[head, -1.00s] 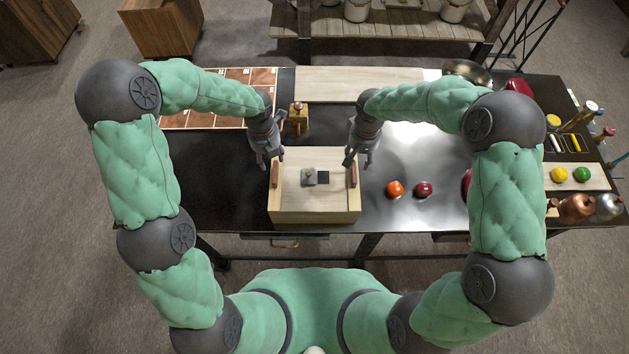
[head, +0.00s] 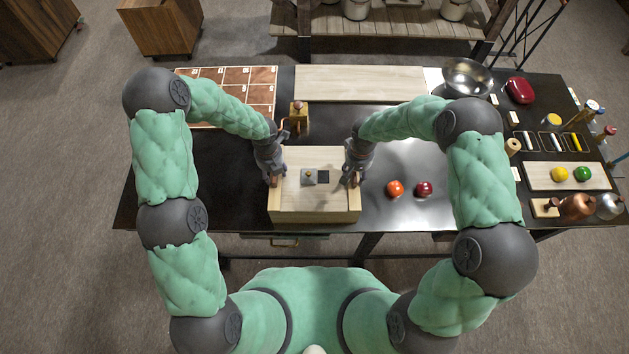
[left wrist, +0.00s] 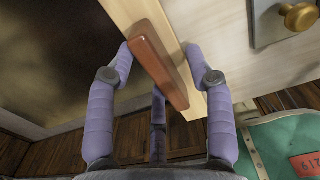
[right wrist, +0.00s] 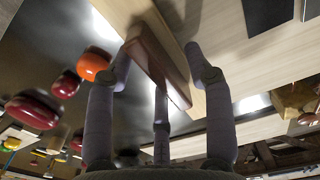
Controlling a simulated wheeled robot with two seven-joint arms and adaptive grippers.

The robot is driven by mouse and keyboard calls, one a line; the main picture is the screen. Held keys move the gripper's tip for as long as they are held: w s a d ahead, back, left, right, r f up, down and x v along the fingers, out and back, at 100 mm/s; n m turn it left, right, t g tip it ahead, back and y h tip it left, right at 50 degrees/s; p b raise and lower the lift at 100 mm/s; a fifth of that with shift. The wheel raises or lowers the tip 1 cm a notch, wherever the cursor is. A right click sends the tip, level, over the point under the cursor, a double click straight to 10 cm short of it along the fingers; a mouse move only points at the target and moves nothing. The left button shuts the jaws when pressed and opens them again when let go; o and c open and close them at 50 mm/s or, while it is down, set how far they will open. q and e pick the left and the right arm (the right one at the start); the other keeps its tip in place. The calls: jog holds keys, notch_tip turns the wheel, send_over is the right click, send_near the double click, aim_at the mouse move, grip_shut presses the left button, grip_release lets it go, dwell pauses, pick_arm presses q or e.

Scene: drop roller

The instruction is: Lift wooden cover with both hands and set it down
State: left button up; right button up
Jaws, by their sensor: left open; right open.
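The wooden cover (head: 314,195) is the pale top of a box-like piece on the dark table, with a small grey plate and brass knob (head: 309,176) and a dark square on it. A reddish-brown handle (left wrist: 160,65) runs along its left edge, another (right wrist: 157,66) along its right edge. My left gripper (head: 273,180) is open, its fingers on either side of the left handle in the left wrist view. My right gripper (head: 350,180) is open, its fingers around the right handle in the right wrist view. Contact with the handles cannot be told.
An orange ball (head: 395,188) and a dark red ball (head: 424,188) lie right of the box. A long pale board (head: 360,83) lies at the back. The table left of the box is clear.

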pick_arm(q)
grip_shut()
pick_arm(e)
grip_shut()
pick_arm(q)
jog(key=shift+r, duration=0.15)
pick_arm(e)
jog(key=shift+r, duration=0.15)
